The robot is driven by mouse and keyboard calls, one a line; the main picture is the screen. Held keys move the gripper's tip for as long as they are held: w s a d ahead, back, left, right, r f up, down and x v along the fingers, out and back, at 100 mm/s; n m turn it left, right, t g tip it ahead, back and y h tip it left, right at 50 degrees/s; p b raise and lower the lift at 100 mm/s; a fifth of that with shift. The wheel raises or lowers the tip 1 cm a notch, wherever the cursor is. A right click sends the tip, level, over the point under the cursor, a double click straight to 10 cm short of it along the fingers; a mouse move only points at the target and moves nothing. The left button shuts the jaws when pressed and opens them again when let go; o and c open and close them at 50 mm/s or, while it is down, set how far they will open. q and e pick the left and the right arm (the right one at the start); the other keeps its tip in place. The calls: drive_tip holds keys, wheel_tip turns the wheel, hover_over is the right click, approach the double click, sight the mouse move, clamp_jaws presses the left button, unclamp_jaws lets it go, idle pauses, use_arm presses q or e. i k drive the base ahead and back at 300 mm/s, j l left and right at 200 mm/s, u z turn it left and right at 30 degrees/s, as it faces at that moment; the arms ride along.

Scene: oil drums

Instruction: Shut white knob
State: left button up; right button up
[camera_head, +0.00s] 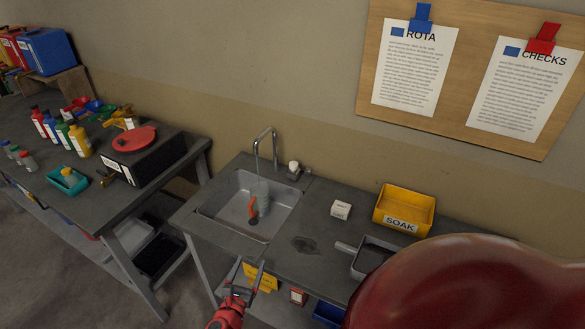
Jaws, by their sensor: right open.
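The white knob (293,167) stands at the back of the sink counter, just right of the curved metal tap (266,140). The tap's spout hangs over the grey sink basin (226,207). A pale, blurred patch shows in the basin below the spout; I cannot tell if it is running water. My right gripper (249,276) is at the bottom middle, in front of the counter's front edge. It is open, with nothing seen between its fingers, and is well apart from the knob. My left gripper is not in view.
An orange-handled tool (252,210) lies in the basin. A small white box (341,210), a yellow SOAK bin (404,209) and a grey pan (371,262) stand on the counter's right. A bench (88,209) with bottles is at left. My red arm part blocks the lower right.

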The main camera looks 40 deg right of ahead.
sight(294, 166)
drive_tip(key=i+l, duration=0.15)
drive_tip(key=l, duration=0.15)
drive_tip(key=i+l, duration=0.15)
drive_tip(key=l, duration=0.15)
drive_tip(key=i+l, duration=0.1)
drive_tip(key=l, duration=0.25)
drive_tip(key=i+l, duration=0.15)
drive_tip(key=l, duration=0.15)
